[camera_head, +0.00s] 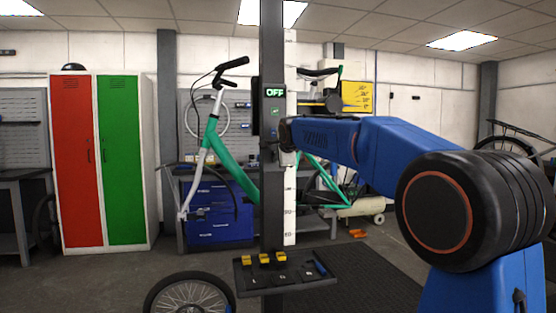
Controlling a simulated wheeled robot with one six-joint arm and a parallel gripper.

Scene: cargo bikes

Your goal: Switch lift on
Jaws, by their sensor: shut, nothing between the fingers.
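The lift is a dark upright column (272,215) in the middle, with a white height scale along its right side. A black control box (257,104) on it has a screen (275,92) that reads OFF in green letters. A small green mark shows below the screen. My gripper (284,135) is the dark end of my blue arm, which reaches in from the right. It is just below the screen, in front of or beside the column. It is shut and looks empty. Its fingertips are small and partly hidden, so I cannot tell whether they touch the box.
A green bike frame (214,140) without a front wheel hangs at the column. A tray (285,285) with yellow pieces juts out low on the column. A loose wheel (190,295) is at the bottom. Red and green lockers (100,160) and a blue drawer cabinet (215,212) stand behind.

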